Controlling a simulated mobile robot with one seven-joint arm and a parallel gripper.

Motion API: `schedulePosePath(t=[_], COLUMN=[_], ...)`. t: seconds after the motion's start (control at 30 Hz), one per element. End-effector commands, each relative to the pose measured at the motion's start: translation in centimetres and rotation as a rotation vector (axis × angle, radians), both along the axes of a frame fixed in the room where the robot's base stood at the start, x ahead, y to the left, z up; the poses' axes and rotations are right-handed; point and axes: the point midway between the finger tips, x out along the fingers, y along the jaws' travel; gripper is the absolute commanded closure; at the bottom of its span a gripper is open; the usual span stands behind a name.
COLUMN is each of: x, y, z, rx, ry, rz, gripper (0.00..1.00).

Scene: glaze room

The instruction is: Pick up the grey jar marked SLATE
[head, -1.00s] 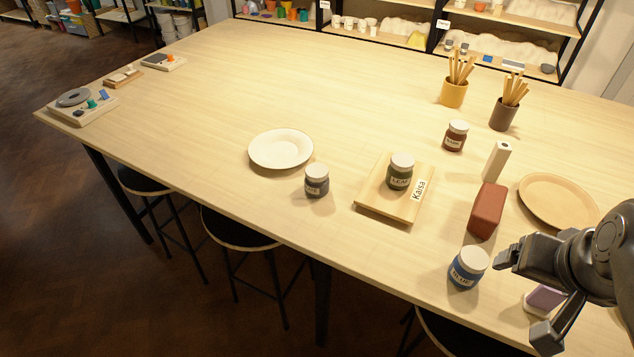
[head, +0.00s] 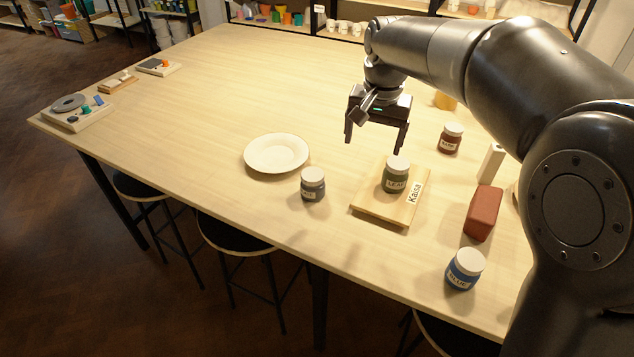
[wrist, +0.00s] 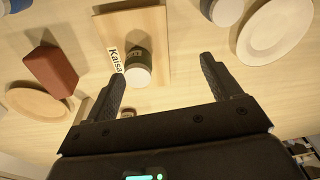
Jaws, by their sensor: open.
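The grey jar (head: 312,187) with a white lid stands upright on the table, between the white plate and the wooden board. Its label is turned partly away and only partly legible. In the wrist view it is cut by the top edge (wrist: 227,12). My gripper (head: 375,146) is open and empty, pointing down above the table behind the board. It is to the right of the grey jar and apart from it. In the wrist view a green jar marked LEAF (wrist: 137,66) shows ahead of the spread fingers (wrist: 162,84).
The LEAF jar stands on a board (head: 378,209) labelled Kaisa. A white plate (head: 276,154) lies left of the grey jar. A red-brown block (head: 483,213), blue jar (head: 463,272) and brown-red jar (head: 450,139) stand right. The table's left middle is clear.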

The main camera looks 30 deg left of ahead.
Motion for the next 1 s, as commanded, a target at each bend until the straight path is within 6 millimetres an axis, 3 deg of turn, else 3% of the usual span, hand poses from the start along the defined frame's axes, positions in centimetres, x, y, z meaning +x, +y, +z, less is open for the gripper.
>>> schedulePosePath(t=[0.03,0.2,0.4,0.57,0.8,1.0], x=[0.2,0.2,-0.4,-0.6,-0.7,-0.8], y=[2.5,9.0,13.4,14.2,14.1,14.0], z=[-1.1,-4.2,-6.5,-7.9,-11.7,-13.1], rx=[-0.009,-0.038,-0.059,-0.065,-0.066,-0.064], ry=[0.019,0.063,0.091,0.098,0.100,0.098], rz=[0.013,0.032,0.041,0.043,0.043,0.042], gripper=[0.17,0.17,0.17,0.17,0.17,0.17])
